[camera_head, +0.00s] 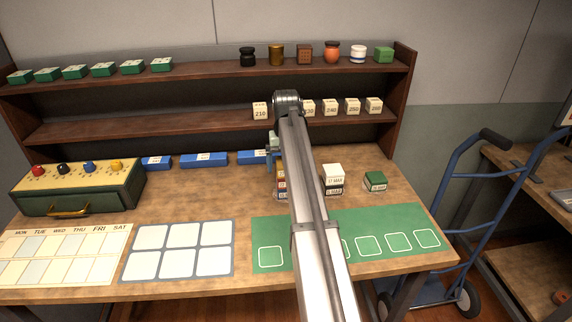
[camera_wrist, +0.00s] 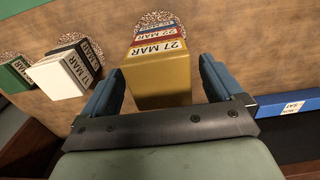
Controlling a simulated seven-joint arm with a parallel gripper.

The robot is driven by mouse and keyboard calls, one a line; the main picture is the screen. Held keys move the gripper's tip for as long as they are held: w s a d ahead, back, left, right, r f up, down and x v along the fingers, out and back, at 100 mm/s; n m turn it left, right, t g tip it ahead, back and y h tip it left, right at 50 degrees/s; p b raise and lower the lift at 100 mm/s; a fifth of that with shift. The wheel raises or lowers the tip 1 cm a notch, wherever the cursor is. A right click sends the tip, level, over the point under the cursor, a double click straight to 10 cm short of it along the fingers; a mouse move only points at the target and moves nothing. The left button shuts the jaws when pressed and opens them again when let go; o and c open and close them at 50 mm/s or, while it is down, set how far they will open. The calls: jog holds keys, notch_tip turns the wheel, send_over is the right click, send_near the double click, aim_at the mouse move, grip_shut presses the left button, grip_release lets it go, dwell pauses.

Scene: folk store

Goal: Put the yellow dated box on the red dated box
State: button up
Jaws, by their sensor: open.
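The yellow dated box (camera_wrist: 158,80), marked 27 MAR, is uppermost in a stack in the wrist view. Directly below it is the red dated box (camera_wrist: 157,39), marked 22 MAR, with a blue edge (camera_wrist: 156,29) under that. I cannot tell whether yellow and red touch. My gripper (camera_wrist: 161,68) is open, its blue fingers on the left and right of the yellow box with a gap showing beside it. In the head view my arm hides most of the stack, and my gripper (camera_head: 270,163) shows only in part.
To the stack's right, a white box (camera_head: 333,170) sits on a black one (camera_head: 333,187), and a green box (camera_head: 375,182) stands alone. A green mat (camera_head: 300,225) lies in front. Blue blocks (camera_head: 204,160) line the table's back, below the shelf (camera_head: 180,121).

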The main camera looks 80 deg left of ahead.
notch_tip(320, 180, up, 12)
dwell(0.5)
